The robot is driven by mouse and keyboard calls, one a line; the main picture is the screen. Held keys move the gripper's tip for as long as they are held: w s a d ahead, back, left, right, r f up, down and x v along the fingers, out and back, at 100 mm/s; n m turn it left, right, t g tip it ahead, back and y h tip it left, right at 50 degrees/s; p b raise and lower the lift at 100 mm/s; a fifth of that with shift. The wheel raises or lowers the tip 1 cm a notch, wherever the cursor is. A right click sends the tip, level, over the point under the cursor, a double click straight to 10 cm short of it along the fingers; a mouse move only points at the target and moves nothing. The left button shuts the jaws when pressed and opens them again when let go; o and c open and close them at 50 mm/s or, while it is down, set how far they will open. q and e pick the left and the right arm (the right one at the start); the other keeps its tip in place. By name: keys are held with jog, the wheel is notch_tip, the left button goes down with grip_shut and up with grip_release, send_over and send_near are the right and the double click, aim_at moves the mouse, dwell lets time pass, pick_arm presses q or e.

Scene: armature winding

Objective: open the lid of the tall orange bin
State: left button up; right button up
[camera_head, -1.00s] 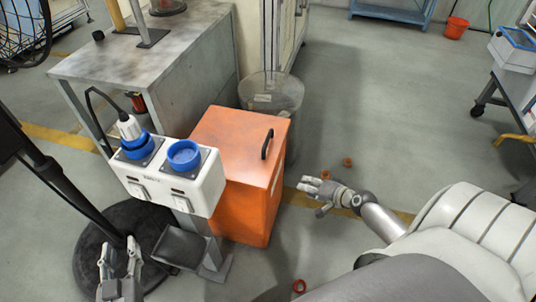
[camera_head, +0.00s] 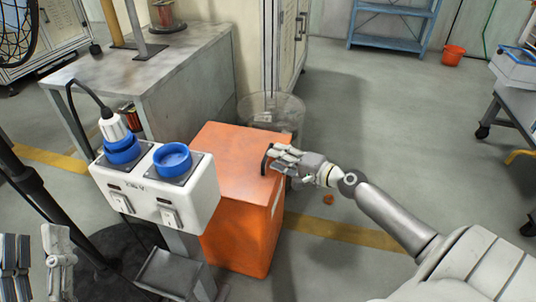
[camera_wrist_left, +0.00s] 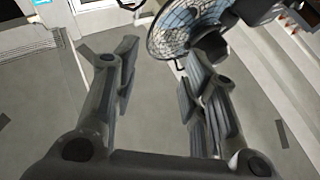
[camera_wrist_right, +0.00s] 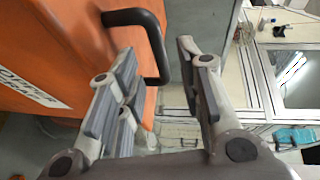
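The tall orange bin (camera_head: 240,222) stands in the middle of the head view, and its flat orange lid (camera_head: 222,152) is closed. A black handle (camera_head: 264,160) stands up near the lid's right edge. My right gripper (camera_head: 275,158) is at this handle. In the right wrist view the black handle (camera_wrist_right: 152,40) arches just beyond the fingers, and the right gripper (camera_wrist_right: 165,70) is open with a gap between its fingers. I cannot tell if a finger touches the handle. My left gripper (camera_head: 38,262) is at the lower left, away from the bin; in the left wrist view (camera_wrist_left: 155,70) it is open and empty.
A white socket box (camera_head: 150,190) with blue sockets stands on a post close in front of the bin's left side. A clear round bin (camera_head: 270,112) stands behind it. A grey metal table (camera_head: 170,62) is at the back left. Floor on the right is mostly free.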

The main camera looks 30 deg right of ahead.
jog(key=shift+x, duration=2.4)
grip_shut()
